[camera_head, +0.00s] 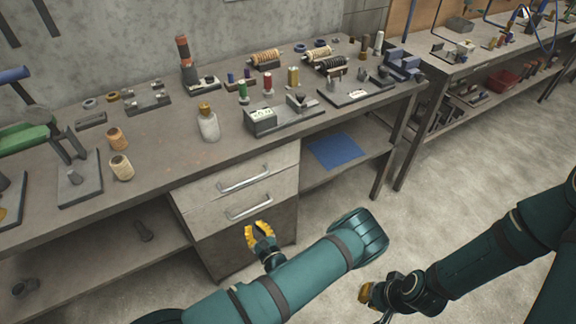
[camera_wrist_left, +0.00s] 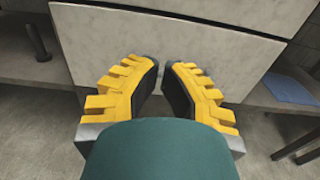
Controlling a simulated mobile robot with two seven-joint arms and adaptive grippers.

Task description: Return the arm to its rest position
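My left gripper (camera_head: 258,234) hangs in front of the drawer cabinet, below the workbench top, in the head view. Its two yellow fingers also show in the left wrist view (camera_wrist_left: 162,92), spread apart with nothing between them. My right gripper (camera_head: 366,293) is low in the head view, over the floor. Only a small yellow part of it shows, and the rest is hidden by my right wrist, so its opening cannot be seen.
The workbench (camera_head: 218,160) carries spools, a bottle (camera_head: 208,124) and small fixtures. Two drawers with handles (camera_head: 245,180) are closed. A blue sheet (camera_head: 335,151) lies on the lower shelf. The floor (camera_head: 480,160) at right is clear.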

